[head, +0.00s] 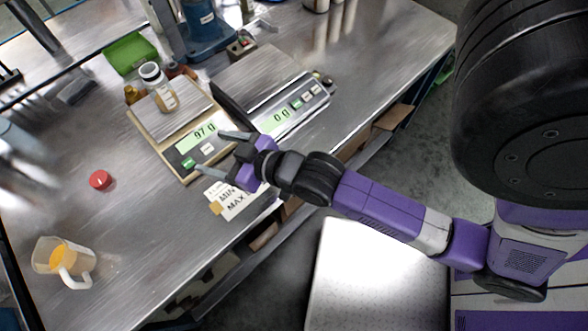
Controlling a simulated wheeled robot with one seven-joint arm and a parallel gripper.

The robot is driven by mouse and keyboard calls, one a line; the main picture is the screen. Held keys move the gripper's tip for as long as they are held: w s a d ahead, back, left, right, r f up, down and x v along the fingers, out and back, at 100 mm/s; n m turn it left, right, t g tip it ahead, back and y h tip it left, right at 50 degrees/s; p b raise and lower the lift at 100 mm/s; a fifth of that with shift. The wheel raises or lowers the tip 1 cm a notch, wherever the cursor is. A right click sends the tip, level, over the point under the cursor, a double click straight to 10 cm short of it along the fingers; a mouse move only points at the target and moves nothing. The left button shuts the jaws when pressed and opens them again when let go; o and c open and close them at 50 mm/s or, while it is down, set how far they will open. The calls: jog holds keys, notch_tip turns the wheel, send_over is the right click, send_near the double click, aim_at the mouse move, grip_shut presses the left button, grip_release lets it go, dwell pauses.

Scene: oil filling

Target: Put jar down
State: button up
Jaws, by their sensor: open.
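The jar (167,99) with yellowish contents stands on the weighing plate (177,121) of the left scale (196,152), whose green display reads 97 g. A white ring or cap shows at the jar's upper end. My gripper (207,152) is open and empty, over the front of the left scale, apart from the jar. A red lid (101,180) lies on the metal table to the left. A clear jug (60,256) with orange oil and a white handle stands at the table's lower left.
A second scale (291,104) reading 0 g stands to the right with an empty plate. Paper labels (233,203) lie by the table's front edge. A green tray (131,53) and a blue machine base (207,33) are behind. The table between lid and scale is clear.

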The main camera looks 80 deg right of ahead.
jog(key=s+a+r+n+y, duration=0.1)
jog(key=s+a+r, duration=0.2)
jog(key=s, duration=0.6)
jog(key=s+a+r+n+t+y, duration=0.1)
jog(key=s+a+r+y, duration=0.1)
jog(key=s+a, duration=0.6)
jog(key=shift+v, duration=1.25)
